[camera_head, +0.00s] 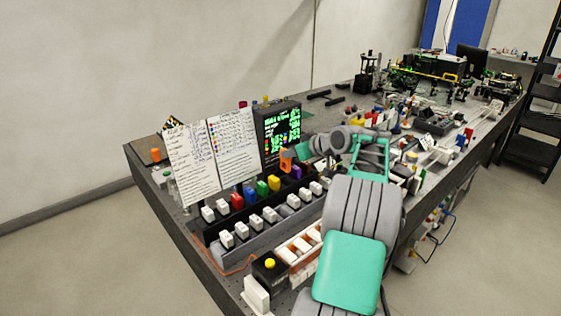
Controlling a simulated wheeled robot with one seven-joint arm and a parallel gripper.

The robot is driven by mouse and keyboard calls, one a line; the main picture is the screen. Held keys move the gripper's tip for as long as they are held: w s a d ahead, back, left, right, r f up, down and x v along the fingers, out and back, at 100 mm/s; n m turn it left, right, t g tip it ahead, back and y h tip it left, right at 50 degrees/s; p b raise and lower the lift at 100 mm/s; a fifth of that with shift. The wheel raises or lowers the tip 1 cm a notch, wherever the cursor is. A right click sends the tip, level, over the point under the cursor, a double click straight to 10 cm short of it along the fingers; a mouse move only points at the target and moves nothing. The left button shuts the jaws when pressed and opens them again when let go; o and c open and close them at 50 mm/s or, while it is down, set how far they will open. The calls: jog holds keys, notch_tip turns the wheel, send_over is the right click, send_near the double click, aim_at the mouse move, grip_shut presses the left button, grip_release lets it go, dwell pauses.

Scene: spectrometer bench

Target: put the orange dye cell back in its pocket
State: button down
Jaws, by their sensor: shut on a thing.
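The orange dye cell (285,165) shows as a small orange block at the end of my gripper (291,156). My gripper is shut on it, in front of the lower part of the screen. It is over or close to the back row of the dark rack (250,229). In that row stand a red cell (237,201), a blue cell (250,194), a green cell (262,188), a yellow cell (274,183) and a purple cell (297,172). The orange cell is in line between the yellow and purple ones. The pocket under it cannot be made out.
Two written sheets (234,146) and a lit screen (282,132) stand behind the rack. Another orange-topped item (155,155) is at the bench's far left. A yellow button box (270,265) and an orange-and-white tray (299,247) lie in front.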

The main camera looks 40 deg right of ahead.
aim_at(289, 171)
jog(key=f+b, duration=0.1)
jog(key=f, duration=0.1)
jog(key=f+b, duration=0.2)
jog(key=f, duration=0.1)
jog(key=f+b, duration=0.2)
jog(key=f, duration=0.1)
jog(key=shift+w, duration=0.3)
jog(key=shift+a+r, duration=0.1)
jog(key=shift+r, duration=0.05)
jog(key=shift+s+f+b, duration=0.15)
jog(key=shift+f+b, duration=0.55)
jog(key=shift+f, duration=0.6)
jog(key=c, duration=1.6)
grip_release()
jog(key=shift+f, duration=0.1)
jog(key=o, duration=0.4)
jog(key=shift+r, duration=0.2)
jog(key=shift+r, duration=0.15)
